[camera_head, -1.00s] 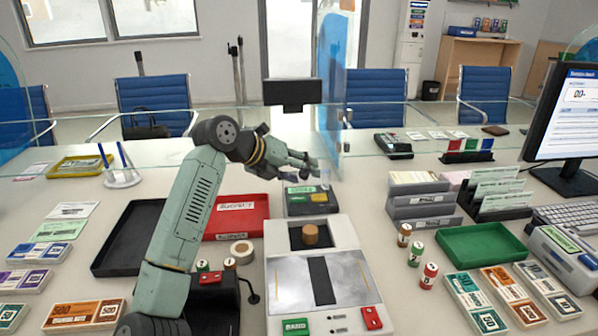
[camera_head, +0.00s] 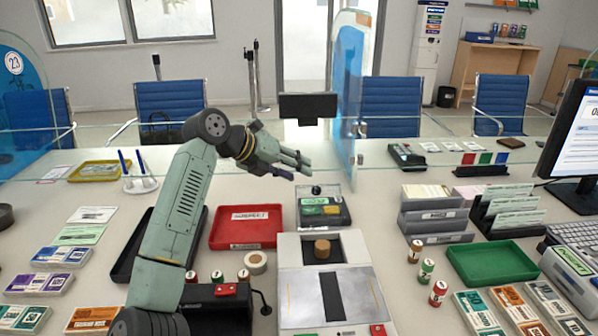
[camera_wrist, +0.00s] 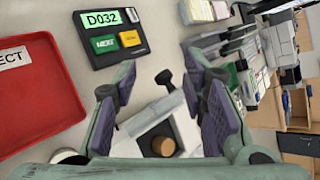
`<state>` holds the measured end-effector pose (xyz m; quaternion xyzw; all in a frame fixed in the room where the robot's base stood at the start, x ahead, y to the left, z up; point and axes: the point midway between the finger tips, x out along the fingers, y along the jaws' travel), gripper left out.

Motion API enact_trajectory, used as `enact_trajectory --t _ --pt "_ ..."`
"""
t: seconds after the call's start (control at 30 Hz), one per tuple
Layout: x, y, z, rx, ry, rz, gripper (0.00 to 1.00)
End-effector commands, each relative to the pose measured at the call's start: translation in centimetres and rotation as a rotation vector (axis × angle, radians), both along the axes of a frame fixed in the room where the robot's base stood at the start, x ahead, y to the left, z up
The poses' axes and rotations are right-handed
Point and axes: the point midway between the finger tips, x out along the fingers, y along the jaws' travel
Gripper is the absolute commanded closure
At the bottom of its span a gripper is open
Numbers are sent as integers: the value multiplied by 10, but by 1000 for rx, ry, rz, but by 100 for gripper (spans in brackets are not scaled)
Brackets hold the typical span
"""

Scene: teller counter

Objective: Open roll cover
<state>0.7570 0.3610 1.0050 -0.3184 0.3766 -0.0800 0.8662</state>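A white counter machine (camera_head: 291,267) stands in front of me, with a grey top plate and a dark strip. A brown cylinder (camera_head: 322,249), perhaps the roll, sits in its dark recess; it also shows in the wrist view (camera_wrist: 163,146). I cannot tell for sure which part is the roll cover. A dark knob (camera_wrist: 163,77) on a stem rises at the machine's far end in the wrist view. My gripper (camera_head: 290,168) hangs above and beyond the machine. In the wrist view my gripper (camera_wrist: 165,98) has its fingers wide apart, with nothing between them.
A dark keypad unit (camera_head: 323,208) reading D032 stands just behind the machine. A red tray (camera_head: 246,227) lies left of it. Grey file holders (camera_head: 432,218), several coin rolls and a green tray (camera_head: 491,262) lie right. A clear screen (camera_head: 352,80) stands upright beyond.

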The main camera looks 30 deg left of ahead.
Motion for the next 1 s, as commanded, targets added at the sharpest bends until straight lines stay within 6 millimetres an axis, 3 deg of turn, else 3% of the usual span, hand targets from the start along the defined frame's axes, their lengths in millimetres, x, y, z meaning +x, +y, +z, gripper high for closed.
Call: enact_trajectory --t 0.7,1.0 --pt "-17 31 37 0 0 2 61" --pt "-19 35 40 1 -1 0 61"
